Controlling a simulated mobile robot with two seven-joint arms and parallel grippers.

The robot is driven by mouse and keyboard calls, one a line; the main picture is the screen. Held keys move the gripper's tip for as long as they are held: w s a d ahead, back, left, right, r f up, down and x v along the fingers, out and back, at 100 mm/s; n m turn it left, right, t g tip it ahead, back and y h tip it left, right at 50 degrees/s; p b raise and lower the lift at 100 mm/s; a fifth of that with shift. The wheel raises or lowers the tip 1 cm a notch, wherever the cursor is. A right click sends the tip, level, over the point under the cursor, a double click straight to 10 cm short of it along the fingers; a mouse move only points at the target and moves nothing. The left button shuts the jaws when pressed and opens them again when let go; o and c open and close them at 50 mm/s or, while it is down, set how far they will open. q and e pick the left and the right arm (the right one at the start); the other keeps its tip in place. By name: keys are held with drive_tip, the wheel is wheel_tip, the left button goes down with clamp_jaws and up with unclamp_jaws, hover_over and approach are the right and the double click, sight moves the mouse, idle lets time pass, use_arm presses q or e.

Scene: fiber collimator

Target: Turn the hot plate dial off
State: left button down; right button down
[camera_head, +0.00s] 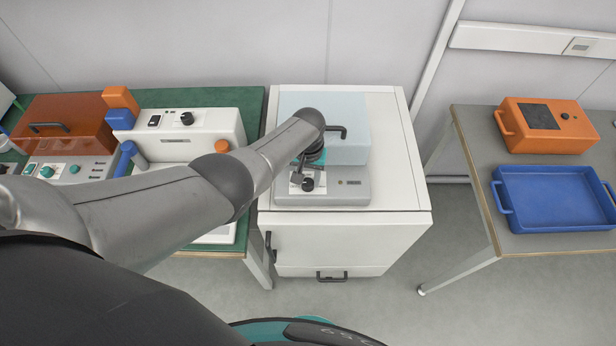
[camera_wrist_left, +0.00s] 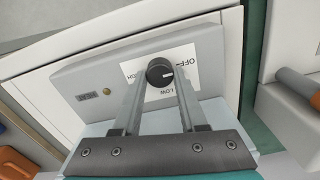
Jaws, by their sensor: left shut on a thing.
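The hot plate is a light grey unit (camera_head: 345,192) with a pale blue box-like part behind its front panel. It stands on a white cabinet. Its dial (camera_wrist_left: 160,72) is a round black knob on a white label reading OFF, HIGH and LOW. A pale mark on the knob points roughly right in the left wrist view, between OFF and LOW. The dial also shows in the head view (camera_head: 308,184). My left gripper (camera_wrist_left: 159,68) is shut on the dial, one finger on each side. My left forearm hides part of the unit. My right gripper is not in view.
The white cabinet top (camera_head: 392,150) is clear right of the hot plate. A green-topped bench at left holds a white device (camera_head: 213,125) with an orange knob and an orange-lidded box (camera_head: 65,115). A right table holds a blue tray (camera_head: 555,198) and an orange case (camera_head: 545,138).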

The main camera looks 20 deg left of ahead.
use_arm(q)
drive_tip(key=shift+c, duration=2.2)
unclamp_jaws()
drive_tip(key=shift+r+p, duration=0.3)
drive_tip(key=shift+r, duration=0.15)
wheel_tip(320, 180, up, 7)
drive_tip(key=p, duration=0.3)
drive_tip(key=shift+p, duration=0.3)
wheel_tip(320, 180, up, 7)
hover_over(308, 182)
drive_tip(key=shift+r, duration=0.2)
drive_tip(key=shift+w, duration=0.1)
